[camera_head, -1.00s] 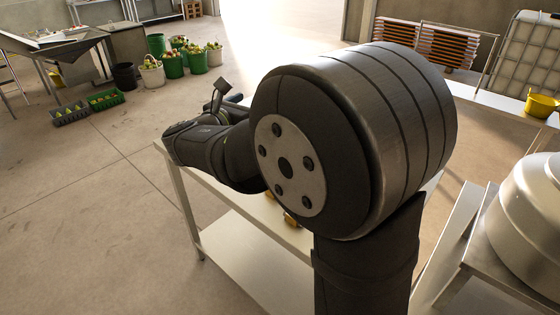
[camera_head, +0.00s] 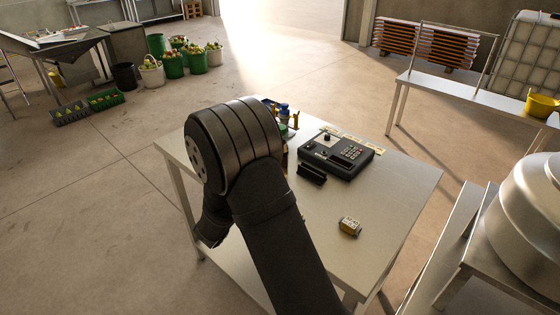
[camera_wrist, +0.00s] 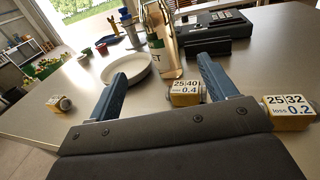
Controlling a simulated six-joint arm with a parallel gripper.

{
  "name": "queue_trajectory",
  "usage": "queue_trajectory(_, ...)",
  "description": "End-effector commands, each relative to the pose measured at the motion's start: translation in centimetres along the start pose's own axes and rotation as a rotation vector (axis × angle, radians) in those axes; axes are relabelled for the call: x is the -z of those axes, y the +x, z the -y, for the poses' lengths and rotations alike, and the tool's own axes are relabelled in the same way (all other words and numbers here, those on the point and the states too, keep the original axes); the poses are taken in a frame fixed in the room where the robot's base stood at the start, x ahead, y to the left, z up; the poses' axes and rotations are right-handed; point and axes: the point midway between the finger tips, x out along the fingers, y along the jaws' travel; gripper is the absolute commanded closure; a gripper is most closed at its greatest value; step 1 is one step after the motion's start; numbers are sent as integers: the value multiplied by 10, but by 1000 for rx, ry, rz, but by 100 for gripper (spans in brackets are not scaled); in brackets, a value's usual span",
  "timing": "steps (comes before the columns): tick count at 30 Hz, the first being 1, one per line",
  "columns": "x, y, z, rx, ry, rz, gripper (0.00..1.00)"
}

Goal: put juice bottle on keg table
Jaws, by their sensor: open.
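My gripper (camera_wrist: 162,68) shows in the wrist view with its two blue fingers apart and nothing between them. In the head view my arm hides most of the bottle and all of the gripper. A large silver keg-like vessel (camera_head: 535,215) stands on a metal table (camera_head: 462,262) at the right edge of the head view, likely the keg table.
A black keypad device (camera_head: 337,157) sits behind the bottle. A white round dish (camera_wrist: 127,67) lies beyond the left finger. Yellow labelled blocks (camera_wrist: 186,93) (camera_wrist: 287,112) lie near the right finger. A bench with a yellow bucket (camera_head: 541,105) stands at the back right.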

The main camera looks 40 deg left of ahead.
Motion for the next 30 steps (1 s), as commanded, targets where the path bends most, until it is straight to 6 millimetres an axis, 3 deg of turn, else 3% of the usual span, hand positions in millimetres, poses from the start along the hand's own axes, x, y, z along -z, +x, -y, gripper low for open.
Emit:
queue_trajectory(12,0,89,1,3,0,0,23)
queue_trajectory(23,2,114,2,2,-1,-1,23)
queue_trajectory(30,6,150,4,4,0,-1,23)
